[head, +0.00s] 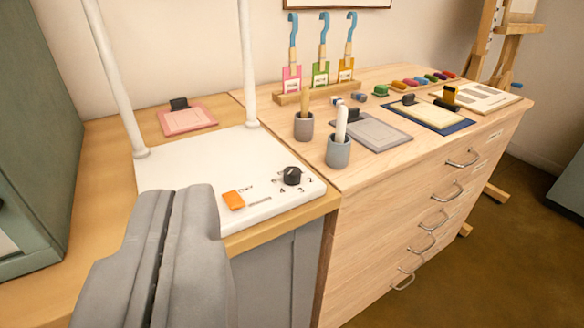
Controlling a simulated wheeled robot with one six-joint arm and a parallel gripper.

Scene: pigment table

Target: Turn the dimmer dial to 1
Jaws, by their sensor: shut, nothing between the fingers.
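The dimmer dial (292,176) is a small black round knob on the front right part of a white panel (190,165). Printed numbers stand around it; 2, 3 and 4 show on its near and right side. A 1 cannot be made out, and the dial's pointing direction is too small to tell. An orange rocker switch (233,201) sits left of the dial. My gripper (182,190) is grey and shut, with nothing in it. It is at the lower left, left of the switch and apart from the dial, and covers the panel's front left corner.
White posts (249,65) rise from the panel's back. A pink clipboard-like pad (186,120) lies behind it. On the wooden drawer cabinet (385,190) to the right stand a grey cup (304,126) and a blue-grey cup (338,152). A green cabinet (40,120) is at left.

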